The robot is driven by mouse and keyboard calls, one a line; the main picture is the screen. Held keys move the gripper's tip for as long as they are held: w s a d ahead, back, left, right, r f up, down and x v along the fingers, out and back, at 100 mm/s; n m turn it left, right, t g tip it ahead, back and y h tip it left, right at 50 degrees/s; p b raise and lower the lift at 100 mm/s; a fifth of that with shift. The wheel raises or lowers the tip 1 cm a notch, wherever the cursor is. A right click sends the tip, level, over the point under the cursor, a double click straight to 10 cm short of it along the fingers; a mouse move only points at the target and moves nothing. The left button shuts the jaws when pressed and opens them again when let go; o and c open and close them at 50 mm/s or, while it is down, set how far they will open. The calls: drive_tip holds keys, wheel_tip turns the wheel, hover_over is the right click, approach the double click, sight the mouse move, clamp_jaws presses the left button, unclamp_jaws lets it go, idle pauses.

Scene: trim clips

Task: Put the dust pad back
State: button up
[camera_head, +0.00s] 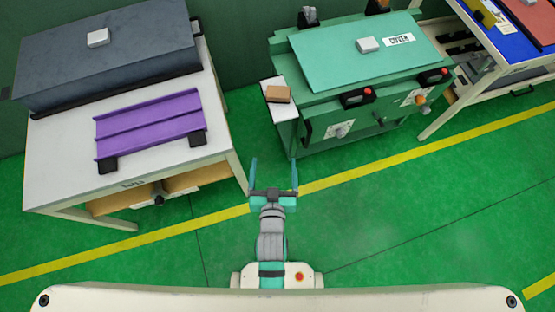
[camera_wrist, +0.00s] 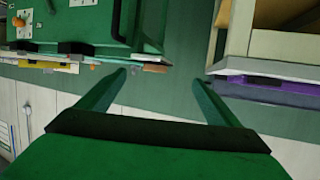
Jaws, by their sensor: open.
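A small brown block (camera_head: 277,94), which looks like the dust pad, lies on a narrow white side shelf (camera_head: 284,112) at the left end of the green machine (camera_head: 310,70). My gripper (camera_head: 274,172) is open and empty, held out over the floor in front of that shelf and apart from it. In the wrist view my gripper (camera_wrist: 160,78) shows two spread fingers with nothing between them. A small orange-brown patch (camera_wrist: 155,68) near the left fingertip there may be the same block; I cannot tell for sure.
A white table (camera_head: 60,175) at left holds a purple panel (camera_head: 150,125) and a dark grey box (camera_head: 105,55). The machine's green lid carries a COVER label (camera_head: 398,40) and a pale block (camera_head: 367,45). A rack (camera_head: 480,85) stands at right. The green floor in front is clear.

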drive_tip(key=s+r, duration=0.4)
drive_tip(key=s, duration=0.5)
drive_tip(key=s+d+r+t, duration=0.1)
drive_tip(key=s+r, duration=0.3)
drive_tip(key=s, duration=0.5)
drive_tip(key=shift+s+d+r, duration=0.15)
drive_tip(key=shift+s+r, duration=0.1)
drive_tip(key=shift+s, duration=0.05)
drive_tip(key=shift+w, duration=0.1)
